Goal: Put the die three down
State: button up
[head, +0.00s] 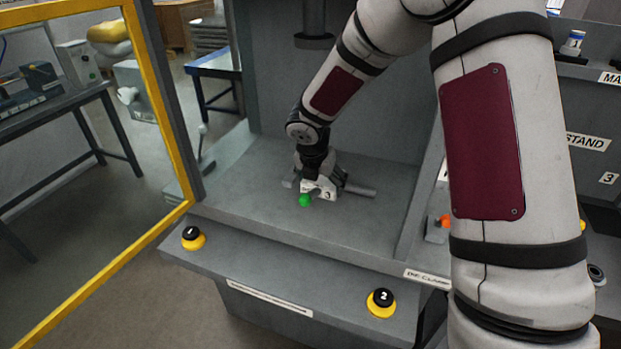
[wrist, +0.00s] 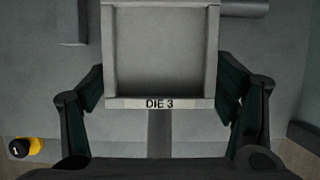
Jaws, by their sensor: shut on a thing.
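Die three is a pale grey block with a square recess and a "DIE 3" label, seen in the wrist view (wrist: 160,55). My gripper (wrist: 163,95) has a dark finger on each side of the block and is shut on it. In the head view my gripper (head: 318,180) is low over the grey press bed (head: 255,180), with the die (head: 322,190) at its fingers and a "3" showing. I cannot tell whether the die touches the bed. My gripper hides part of it.
A green ball-shaped knob (head: 305,200) is just in front of the die. A grey bar (head: 358,190) lies to its right. Yellow-based black buttons 1 (head: 193,238) and 2 (head: 382,301) are on the front ledge. A yellow-edged frame (head: 160,100) stands at the left. The bed's left part looks clear.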

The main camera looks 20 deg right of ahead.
aim_at(311, 183)
jog(key=w, duration=0.7)
jog(key=shift+a+f, duration=0.25)
jog(key=shift+a, duration=0.1)
jog(key=shift+f, duration=1.75)
jog(key=shift+f, duration=0.3)
jog(key=shift+s+f, duration=0.2)
jog(key=shift+f, duration=0.25)
jog(key=o, duration=1.9)
jog(key=shift+f, duration=0.2)
jog(key=shift+o, duration=0.2)
jog(key=shift+r, duration=0.2)
